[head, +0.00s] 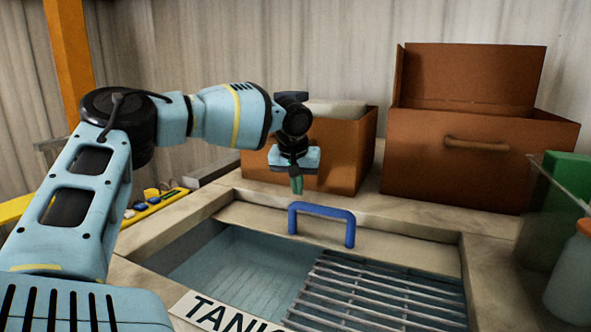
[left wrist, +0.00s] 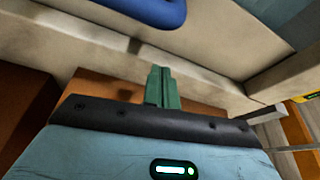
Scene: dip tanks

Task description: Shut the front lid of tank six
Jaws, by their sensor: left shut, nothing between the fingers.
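The tank (head: 150,252) is open at the top, with a pale blue inside and a metal grate (head: 385,290) over its right part. A pale lid panel (head: 400,242) lies along the far side of the opening and carries a blue handle (head: 322,208). The handle also shows at the top of the left wrist view (left wrist: 150,8). My left gripper (head: 297,187) is shut and empty, its green fingers pointing down just behind and left of the handle, apart from it. The fingers show in the left wrist view (left wrist: 162,87). The label (head: 225,312) reads "TANK"; its number is cut off.
Behind the tank stand a brown box (head: 345,160) with something pale in it and a larger brown box (head: 480,170) with its lid raised. A clear container with green contents (head: 567,185) and an orange-capped jar (head: 575,275) are at right. A yellow strip with buttons (head: 155,205) is at left.

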